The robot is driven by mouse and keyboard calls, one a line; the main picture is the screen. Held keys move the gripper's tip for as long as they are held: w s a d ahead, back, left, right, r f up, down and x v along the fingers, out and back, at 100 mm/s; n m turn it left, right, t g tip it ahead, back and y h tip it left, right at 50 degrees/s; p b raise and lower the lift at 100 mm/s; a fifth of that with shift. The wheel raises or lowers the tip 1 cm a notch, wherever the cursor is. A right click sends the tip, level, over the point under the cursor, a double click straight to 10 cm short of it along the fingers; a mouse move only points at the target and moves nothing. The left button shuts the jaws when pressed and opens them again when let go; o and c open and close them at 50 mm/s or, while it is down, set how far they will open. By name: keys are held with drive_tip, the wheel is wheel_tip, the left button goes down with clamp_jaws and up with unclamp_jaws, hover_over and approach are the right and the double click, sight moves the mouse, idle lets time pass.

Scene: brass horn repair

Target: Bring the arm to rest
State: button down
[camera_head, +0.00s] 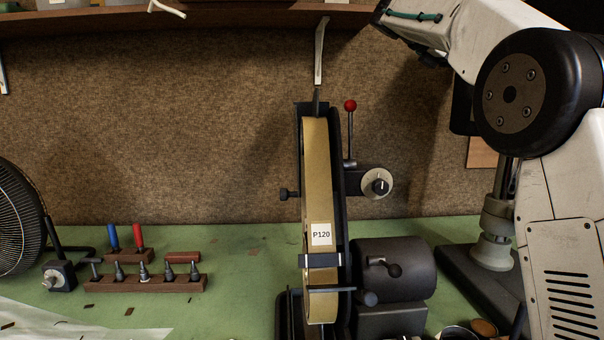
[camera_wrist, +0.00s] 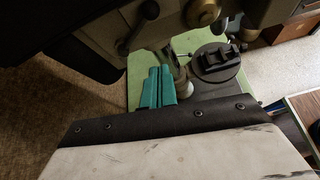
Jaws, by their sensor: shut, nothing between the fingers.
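My gripper (camera_wrist: 159,74) shows in the wrist view as two teal fingers side by side. They are shut with nothing between them. The fingers are in the air over the green bench top, clear of any object as far as I can tell. In the head view my arm stands folded at the right, its upper link running to the top edge; I cannot make out the fingers there.
A belt sander with a tan P120 belt (camera_head: 317,190) and dark motor (camera_head: 400,270) stands mid-bench. A red-knobbed lever (camera_head: 350,107) rises beside it. A wooden tool rack (camera_head: 155,284) and a fan (camera_head: 18,220) are left. A shelf (camera_head: 230,22) runs overhead.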

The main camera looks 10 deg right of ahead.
drive_tip(key=s+a+f+m+y, duration=0.2)
drive_tip(key=a+f+m, duration=0.1)
drive_tip(key=f, duration=0.5)
drive_tip(key=s+a+f+m+y, duration=0.1)
drive_tip(key=a+f+m+y, duration=0.15)
drive_tip(key=f, duration=0.45)
drive_tip(key=s+a+f+m+y, duration=0.2)
drive_tip(key=s+f, duration=0.5)
drive_tip(key=s, duration=0.5)
drive_tip(key=s+a+f+m+y, duration=0.3)
drive_tip(key=s+a+f+m, duration=0.2)
drive_tip(key=s, duration=0.8)
drive_tip(key=s+a+f+m+t+y, duration=0.1)
drive_tip(key=s+a+f+m+y, duration=0.2)
drive_tip(key=s+a+f, duration=0.3)
drive_tip(key=shift+s+a+f+m, duration=0.35)
drive_tip(key=shift+s+f, duration=1.9)
drive_tip(key=shift+s, duration=1.35)
